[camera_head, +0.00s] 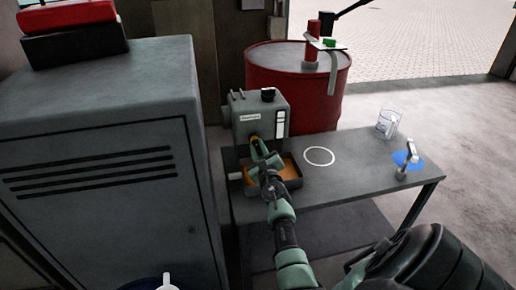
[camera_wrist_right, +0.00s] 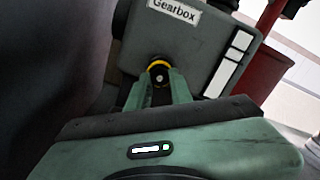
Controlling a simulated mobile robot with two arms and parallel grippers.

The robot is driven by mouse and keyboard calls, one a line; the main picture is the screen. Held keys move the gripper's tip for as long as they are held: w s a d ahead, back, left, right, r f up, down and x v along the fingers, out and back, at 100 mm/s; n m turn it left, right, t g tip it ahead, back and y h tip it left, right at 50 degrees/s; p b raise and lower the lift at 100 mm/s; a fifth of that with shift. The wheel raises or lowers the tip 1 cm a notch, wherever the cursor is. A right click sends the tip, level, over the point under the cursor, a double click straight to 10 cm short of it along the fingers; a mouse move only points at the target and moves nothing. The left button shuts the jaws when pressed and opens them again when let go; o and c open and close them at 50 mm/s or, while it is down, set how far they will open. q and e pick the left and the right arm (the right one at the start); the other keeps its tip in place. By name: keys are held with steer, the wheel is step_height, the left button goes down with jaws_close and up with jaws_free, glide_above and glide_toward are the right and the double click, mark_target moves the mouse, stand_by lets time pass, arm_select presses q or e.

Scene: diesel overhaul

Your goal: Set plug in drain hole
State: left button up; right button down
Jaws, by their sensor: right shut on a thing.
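The grey-green gearbox (camera_head: 258,112), labelled "Gearbox", stands at the back of the workbench; it also fills the top of the right wrist view (camera_wrist_right: 190,45). A yellow ring (camera_wrist_right: 158,64) marks the drain hole low on its front face. My right gripper (camera_head: 258,146) reaches this spot. In the right wrist view its fingers (camera_wrist_right: 161,84) are shut on a small dark plug (camera_wrist_right: 160,76), right in front of the yellow ring. I cannot tell how deep the plug sits, as the fingers and plug hide the hole. My left gripper is not in view.
A dark tray (camera_head: 291,184) with amber liquid lies under the gearbox. The bench (camera_head: 345,178) bears a white circle (camera_head: 319,156), a clear pail (camera_head: 387,123) and a tool on a blue patch (camera_head: 407,160). A red drum (camera_head: 312,90) stands behind; a grey cabinet (camera_head: 110,200) is left.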

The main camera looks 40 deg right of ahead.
steer(key=shift+w+d, duration=0.1)
steer(key=shift+w, duration=0.2)
stand_by(0.4)
stand_by(0.4)
steer(key=c, duration=1.2)
jaws_free()
steer(key=shift+s, duration=0.1)
steer(key=p+v, duration=0.1)
steer(key=v, duration=0.6)
steer(key=shift+s+r, duration=0.1)
steer(key=shift+s, duration=0.2)
